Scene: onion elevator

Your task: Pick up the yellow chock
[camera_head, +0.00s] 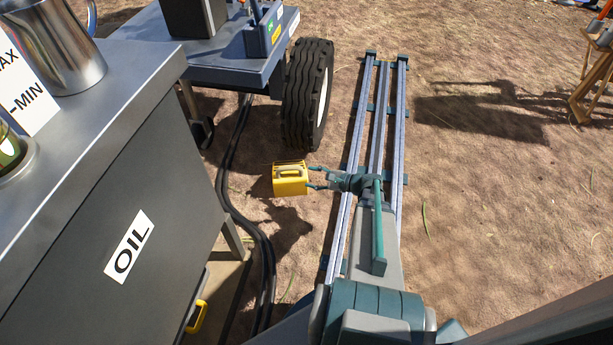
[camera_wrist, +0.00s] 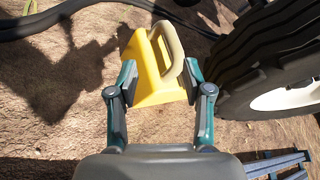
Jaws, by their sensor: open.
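The yellow chock (camera_head: 290,184) is a wedge-shaped block with a handle on top, left of the rail in the head view. In the wrist view the chock (camera_wrist: 158,80) lies straight ahead, its pale handle curving up towards the right finger. My gripper (camera_head: 311,178) is at the chock's right side in the head view. In the wrist view my gripper (camera_wrist: 159,72) is open, one finger on each side of the chock's near end. I cannot tell whether either finger touches it. The chock's underside is hidden.
A black tyre (camera_head: 307,95) of a cart (camera_head: 210,62) stands just behind the chock; it also fills the right of the wrist view (camera_wrist: 265,60). Black cables (camera_head: 228,170) run left of the chock. A grey OIL cabinet (camera_head: 120,190) stands left. Another yellow object (camera_head: 197,316) shows beside it.

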